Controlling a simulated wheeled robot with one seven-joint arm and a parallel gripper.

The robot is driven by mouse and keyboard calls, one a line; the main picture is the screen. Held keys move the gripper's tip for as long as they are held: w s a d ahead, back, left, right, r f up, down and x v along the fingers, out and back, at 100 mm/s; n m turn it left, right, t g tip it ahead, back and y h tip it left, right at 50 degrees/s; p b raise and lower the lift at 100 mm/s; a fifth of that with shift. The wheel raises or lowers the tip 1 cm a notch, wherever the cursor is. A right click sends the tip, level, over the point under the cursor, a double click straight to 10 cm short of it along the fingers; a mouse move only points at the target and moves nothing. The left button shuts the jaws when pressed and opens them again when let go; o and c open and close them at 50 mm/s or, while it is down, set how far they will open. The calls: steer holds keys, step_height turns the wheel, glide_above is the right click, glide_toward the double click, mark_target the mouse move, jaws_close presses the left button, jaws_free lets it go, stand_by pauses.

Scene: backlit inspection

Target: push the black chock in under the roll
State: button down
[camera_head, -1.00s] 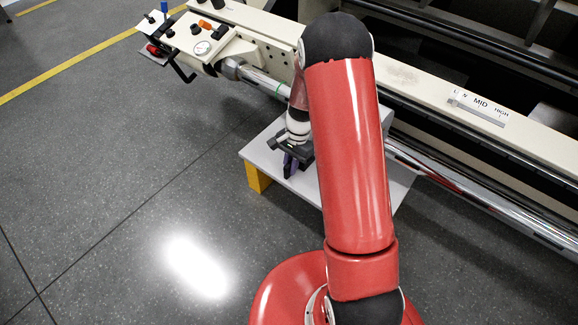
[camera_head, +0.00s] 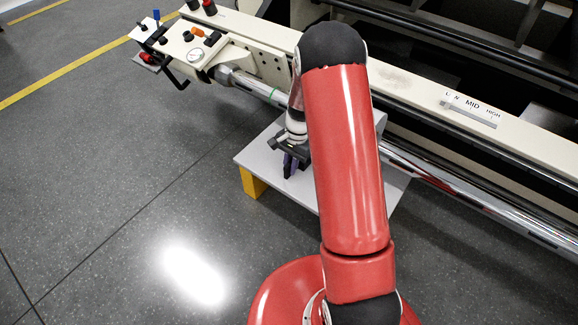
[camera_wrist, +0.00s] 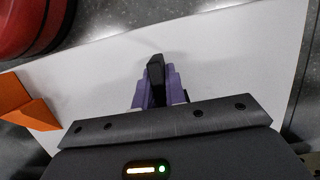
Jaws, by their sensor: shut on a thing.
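My gripper (camera_head: 290,168) hangs low over a pale grey platform (camera_head: 262,162), in front of the machine. In the wrist view, its purple fingers (camera_wrist: 156,88) are shut on the black chock (camera_wrist: 156,66), whose dark narrow end sticks out between them. In the head view the chock is too small and dark to tell from the gripper. Whether the chock touches the platform cannot be told.
A cream machine (camera_head: 250,62) with knobs and a gauge runs behind the platform. A chrome bar (camera_head: 470,195) runs along its front. The platform has an orange-yellow leg (camera_head: 252,183). Open grey floor (camera_head: 110,170) lies to the left.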

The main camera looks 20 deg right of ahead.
steer(key=shift+w+d, duration=0.5)
steer(key=shift+d, duration=0.15)
steer(key=c, duration=1.4)
jaws_free()
steer(key=shift+o, duration=0.2)
steer(key=shift+p+v, duration=0.7)
steer(key=shift+v, duration=3.25)
